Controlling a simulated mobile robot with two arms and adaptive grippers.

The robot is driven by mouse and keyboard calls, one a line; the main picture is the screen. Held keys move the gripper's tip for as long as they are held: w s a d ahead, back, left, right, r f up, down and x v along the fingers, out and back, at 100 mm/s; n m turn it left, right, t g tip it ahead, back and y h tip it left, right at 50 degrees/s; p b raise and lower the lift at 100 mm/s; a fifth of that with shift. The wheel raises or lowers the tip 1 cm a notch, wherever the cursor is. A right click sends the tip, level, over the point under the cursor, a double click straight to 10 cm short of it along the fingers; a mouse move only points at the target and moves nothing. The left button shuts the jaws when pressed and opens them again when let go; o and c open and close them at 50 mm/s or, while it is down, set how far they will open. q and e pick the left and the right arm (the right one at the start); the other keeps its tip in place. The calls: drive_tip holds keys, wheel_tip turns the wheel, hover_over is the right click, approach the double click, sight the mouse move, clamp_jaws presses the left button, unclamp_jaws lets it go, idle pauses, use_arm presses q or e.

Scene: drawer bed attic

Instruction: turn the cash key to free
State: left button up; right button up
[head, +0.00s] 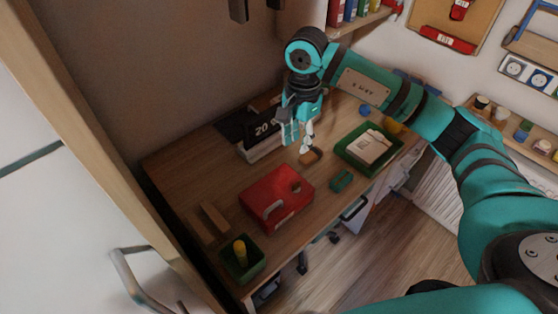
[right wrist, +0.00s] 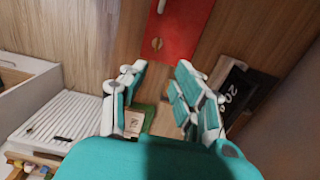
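The red cash box (head: 277,198) lies on the wooden desk, with a pale handle on its left part. A small round brass-coloured lock or key (head: 296,187) shows on its right part; it also shows in the right wrist view (right wrist: 157,43). Which way the key points is too small to tell. My right gripper (head: 299,145) hangs fingers-down over the desk, behind and right of the box, apart from it. In the right wrist view its two fingers (right wrist: 165,90) stand apart with nothing held between them. My left gripper is out of view.
A small brown block (head: 311,157) lies near my right fingertips. A green tray (head: 345,152) with a pale book, a small teal object (head: 341,180), a date block (head: 262,141) and a green box (head: 226,268) stand around. Desk between gripper and cash box is mostly clear.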

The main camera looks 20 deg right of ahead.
drive_tip(key=p, duration=0.1)
hover_over(297, 183)
wheel_tip(297, 183, down, 5)
wheel_tip(297, 183, down, 7)
drive_tip(key=shift+f+p, duration=0.1)
drive_tip(key=shift+p, duration=0.8)
wheel_tip(297, 183, down, 4)
drive_tip(key=shift+r, duration=0.25)
drive_tip(key=shift+f, duration=0.45)
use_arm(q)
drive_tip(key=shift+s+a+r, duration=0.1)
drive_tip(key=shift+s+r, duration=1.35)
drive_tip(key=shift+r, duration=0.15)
use_arm(e)
clamp_jaws()
